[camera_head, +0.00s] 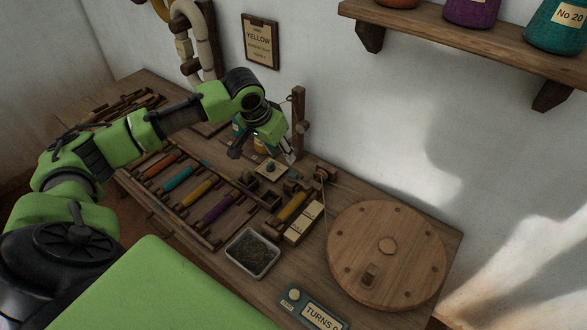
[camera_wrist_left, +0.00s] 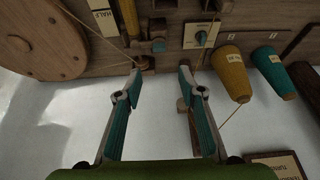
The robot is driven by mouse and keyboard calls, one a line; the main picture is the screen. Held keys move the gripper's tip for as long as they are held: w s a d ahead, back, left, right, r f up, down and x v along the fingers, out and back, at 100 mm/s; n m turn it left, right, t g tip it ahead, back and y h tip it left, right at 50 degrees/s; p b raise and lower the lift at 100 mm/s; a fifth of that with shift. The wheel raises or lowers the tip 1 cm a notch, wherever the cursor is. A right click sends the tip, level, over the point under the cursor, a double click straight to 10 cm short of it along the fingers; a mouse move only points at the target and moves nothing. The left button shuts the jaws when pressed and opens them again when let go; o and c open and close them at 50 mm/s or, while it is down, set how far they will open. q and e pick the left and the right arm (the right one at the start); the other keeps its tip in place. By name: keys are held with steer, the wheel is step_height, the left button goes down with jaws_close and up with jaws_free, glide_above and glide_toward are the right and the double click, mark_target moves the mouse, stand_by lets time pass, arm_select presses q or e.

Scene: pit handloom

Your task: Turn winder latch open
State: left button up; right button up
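The winder's large round wooden wheel (camera_head: 405,238) lies at the right of the bench; it also shows at the upper left of the left wrist view (camera_wrist_left: 35,35). Left of it are a small spindle assembly (camera_head: 292,186) and a pale marked card (camera_head: 305,224). In the left wrist view the spindle assembly (camera_wrist_left: 158,32) is beyond the fingertips. I cannot tell which small part is the latch or how it is turned. My left gripper (camera_head: 264,152) is above the bench near the wooden post; its teal fingers (camera_wrist_left: 161,85) are apart with nothing between them. My right gripper is out of view.
A wooden post (camera_head: 299,122) stands close by the left gripper. A rack of coloured bobbins (camera_head: 185,190), a metal tray (camera_head: 252,253) and a turns counter (camera_head: 315,310) lie on the bench. Yellow (camera_wrist_left: 233,75) and teal (camera_wrist_left: 273,72) cones stand near the wall. A shelf hangs above.

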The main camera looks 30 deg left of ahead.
mark_target(293, 173)
arm_select(q)
steer(key=x, duration=1.2)
steer(key=shift+f, duration=0.45)
jaws_close()
